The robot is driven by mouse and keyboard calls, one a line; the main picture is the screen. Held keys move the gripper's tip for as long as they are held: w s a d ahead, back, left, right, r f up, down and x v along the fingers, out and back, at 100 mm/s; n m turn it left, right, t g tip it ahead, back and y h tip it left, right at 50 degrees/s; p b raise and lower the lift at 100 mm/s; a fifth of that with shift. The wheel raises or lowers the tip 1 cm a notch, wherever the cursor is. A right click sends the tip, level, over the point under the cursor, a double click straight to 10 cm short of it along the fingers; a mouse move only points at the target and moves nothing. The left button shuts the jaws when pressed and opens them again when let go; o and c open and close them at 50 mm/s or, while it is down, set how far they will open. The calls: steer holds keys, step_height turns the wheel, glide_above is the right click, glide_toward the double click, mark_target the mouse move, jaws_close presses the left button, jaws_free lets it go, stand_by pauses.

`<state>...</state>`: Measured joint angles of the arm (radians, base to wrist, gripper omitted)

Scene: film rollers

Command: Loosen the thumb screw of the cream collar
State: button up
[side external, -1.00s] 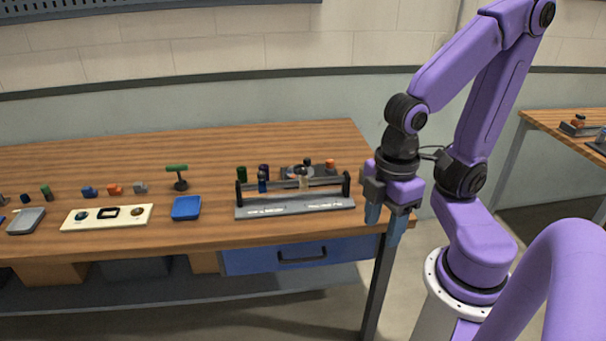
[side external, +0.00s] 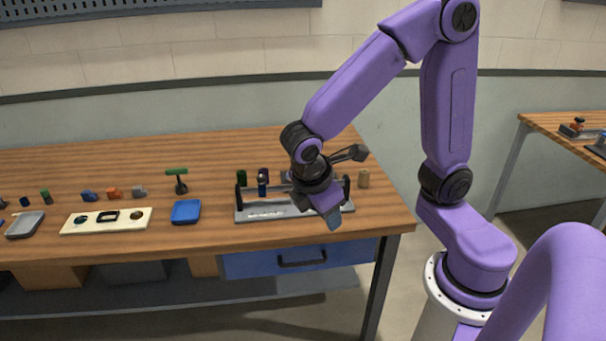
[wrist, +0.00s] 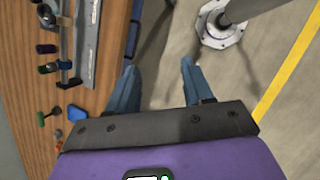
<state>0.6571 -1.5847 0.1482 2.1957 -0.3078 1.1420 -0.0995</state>
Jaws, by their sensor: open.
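The roller stand, a grey base with dark end posts and a bar, shows in the side view (side external: 262,215) and at the upper left of the wrist view (wrist: 91,45). A dark blue collar (side external: 262,185) sits towards the bar's left end. My gripper (side external: 333,222) is in front of the stand's right half and hides that stretch of bar, where the cream collar stood in the earlier frame. A small pale knob or collar (wrist: 65,20) shows at the bar in the wrist view, too small to tell its screw. My gripper (wrist: 158,80) is open and empty, its blue fingers over the floor beyond the table's edge.
A dark green roller (side external: 241,178) and a purple one (side external: 264,174) stand behind the stand. A blue tray (side external: 186,211) and a cream panel (side external: 75,224) lie to the left. A blue drawer (side external: 240,263) is below.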

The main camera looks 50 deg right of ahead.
steer(key=w+d+f+n+h, duration=0.2)
steer(key=w+d+f+h, duration=0.2)
steer(key=w+f+h, duration=0.5)
steer(key=w+d+f+n+h, duration=0.2)
steer(key=w+d+f+h, duration=0.15)
steer(key=w, duration=1.05)
steer(key=shift+h, duration=0.35)
steer(key=d, duration=1.1)
steer(key=d+f, duration=0.1)
steer(key=d, duration=0.5)
steer(key=shift+s, duration=0.1)
steer(key=c, duration=0.9)
